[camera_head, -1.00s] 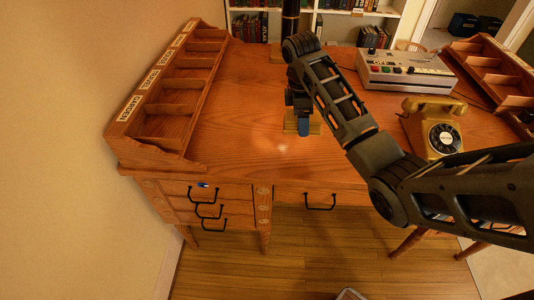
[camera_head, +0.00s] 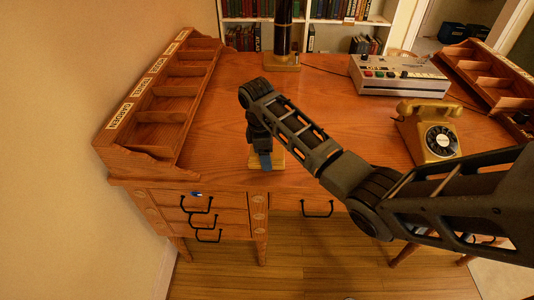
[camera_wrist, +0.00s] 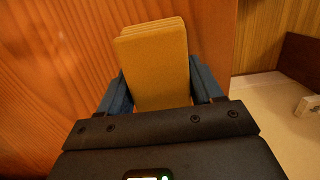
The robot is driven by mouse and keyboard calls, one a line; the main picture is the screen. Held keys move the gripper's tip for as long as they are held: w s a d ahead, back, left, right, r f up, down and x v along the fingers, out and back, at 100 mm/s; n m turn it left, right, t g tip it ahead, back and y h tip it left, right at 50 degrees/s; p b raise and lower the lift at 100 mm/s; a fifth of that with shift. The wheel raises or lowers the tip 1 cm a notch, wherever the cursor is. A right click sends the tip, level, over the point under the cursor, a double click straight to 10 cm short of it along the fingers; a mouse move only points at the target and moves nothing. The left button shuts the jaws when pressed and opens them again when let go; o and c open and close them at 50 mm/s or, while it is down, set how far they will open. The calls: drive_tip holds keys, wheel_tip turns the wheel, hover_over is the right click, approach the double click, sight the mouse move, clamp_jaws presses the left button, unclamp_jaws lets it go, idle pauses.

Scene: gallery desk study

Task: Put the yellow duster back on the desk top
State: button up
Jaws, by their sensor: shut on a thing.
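The yellow duster (camera_wrist: 155,65) is a flat yellow block with a layered far edge, held between my blue fingertips in the wrist view. My gripper (camera_head: 264,160) is shut on it. In the head view the duster (camera_head: 279,159) shows as yellow on both sides of the blue finger, near the front edge of the desk top (camera_head: 225,150). My arm reaches in from the right and hides part of the desk. I cannot tell whether the duster touches the wood.
A wooden rack of compartments (camera_head: 190,82) lines the desk's left side. A yellow telephone (camera_head: 428,130) and a grey console (camera_head: 398,75) stand to the right. A dark post on a base (camera_head: 282,62) is at the back. Drawers (camera_head: 205,215) are below. The desk's middle is largely clear.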

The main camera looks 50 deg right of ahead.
drive_tip(key=o, duration=1)
drive_tip(key=shift+f, duration=0.1)
drive_tip(key=r+p, duration=0.1)
drive_tip(key=r, duration=0.2)
drive_tip(key=r+p, duration=0.1)
drive_tip(key=r, duration=0.3)
drive_tip(key=w+r+p, duration=0.1)
drive_tip(key=r, duration=0.2)
drive_tip(key=shift+a+r, duration=0.35)
drive_tip(key=shift+r, duration=0.05)
drive_tip(key=shift+a+r+p, duration=0.1)
drive_tip(key=shift+r+p, duration=0.6)
drive_tip(key=shift+p, duration=0.1)
